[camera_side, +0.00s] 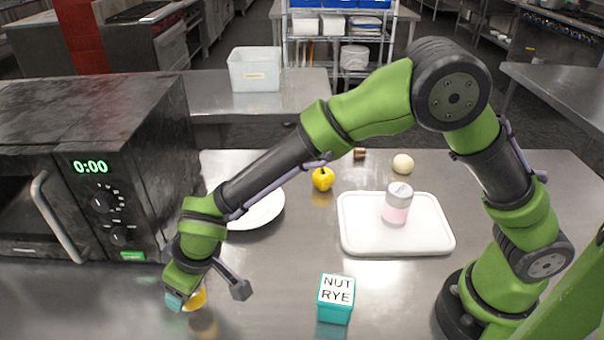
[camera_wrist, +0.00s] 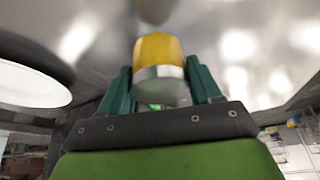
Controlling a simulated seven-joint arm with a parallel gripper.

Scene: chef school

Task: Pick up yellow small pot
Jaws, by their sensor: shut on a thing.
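The yellow small pot (camera_wrist: 158,50) is between the fingers of my gripper (camera_wrist: 160,88) in the wrist view. It has a yellow body and a silvery band on the side nearest the palm. In the side view the yellow pot (camera_side: 199,298) shows partly behind my gripper (camera_side: 186,300), low at the left near the counter's front. The fingers are shut on it. Part of the pot is hidden by the gripper in the side view, and I cannot tell whether it touches the counter.
A black microwave (camera_side: 85,165) stands left of my gripper. A white plate (camera_side: 262,212) lies behind my forearm. A teal box marked NUT RYE (camera_side: 335,312), a white tray (camera_side: 365,246) with a pink jar (camera_side: 397,207), a yellow apple-like fruit (camera_side: 323,179) and a pale ball (camera_side: 403,164) are to the right.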

